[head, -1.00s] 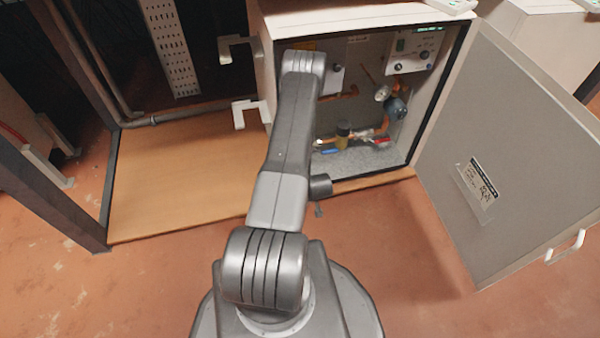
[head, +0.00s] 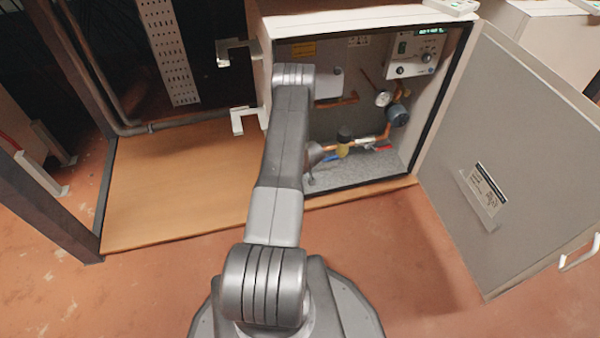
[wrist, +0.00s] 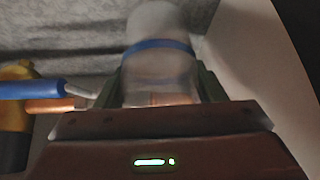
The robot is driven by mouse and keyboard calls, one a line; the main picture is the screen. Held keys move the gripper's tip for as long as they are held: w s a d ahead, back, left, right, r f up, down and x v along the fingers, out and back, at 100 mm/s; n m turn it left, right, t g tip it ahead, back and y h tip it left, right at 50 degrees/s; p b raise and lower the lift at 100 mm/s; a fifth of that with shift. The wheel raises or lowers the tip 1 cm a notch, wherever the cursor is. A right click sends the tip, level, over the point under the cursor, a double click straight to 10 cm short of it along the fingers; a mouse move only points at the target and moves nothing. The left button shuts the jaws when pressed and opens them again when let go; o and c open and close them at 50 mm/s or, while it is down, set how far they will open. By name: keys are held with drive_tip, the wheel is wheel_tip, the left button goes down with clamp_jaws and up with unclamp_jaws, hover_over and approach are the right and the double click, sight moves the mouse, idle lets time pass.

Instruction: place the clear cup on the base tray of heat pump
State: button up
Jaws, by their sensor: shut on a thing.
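The clear cup (wrist: 160,68) with a blue band is between the two fingers of my gripper (wrist: 160,88) in the wrist view, and the gripper is shut on it. The heat pump is an open cabinet (head: 268,75) in the head view. Its base tray (head: 368,168) is the grey speckled floor of the cabinet. A grey surface (wrist: 70,22) also shows beyond the cup in the wrist view. In the head view my wrist is inside the cabinet opening at its left side, above the tray. My arm hides most of the gripper and the cup there.
Copper pipes with a yellow valve (head: 343,150) run behind the tray. A blue handle (wrist: 32,90) is close left of my gripper in the wrist view. A pale wall (wrist: 255,60) is close on the right. The open door (head: 520,150) stands right. The tray's right part is clear.

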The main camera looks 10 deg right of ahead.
wheel_tip(320, 180, down, 4)
drive_tip(key=shift+w+f+b, duration=0.15)
drive_tip(key=shift+f+b, duration=0.1)
drive_tip(key=shift+b, duration=0.75)
drive_tip(key=shift+f, duration=0.2)
drive_tip(key=o, duration=1)
drive_tip(key=shift+c, duration=0.2)
drive_tip(key=shift+r, duration=0.1)
drive_tip(key=a+p+v, duration=0.1)
drive_tip(key=p+v, duration=0.3)
drive_tip(key=v, duration=0.8)
drive_tip(key=shift+d+r, duration=0.2)
drive_tip(key=shift+d, duration=0.25)
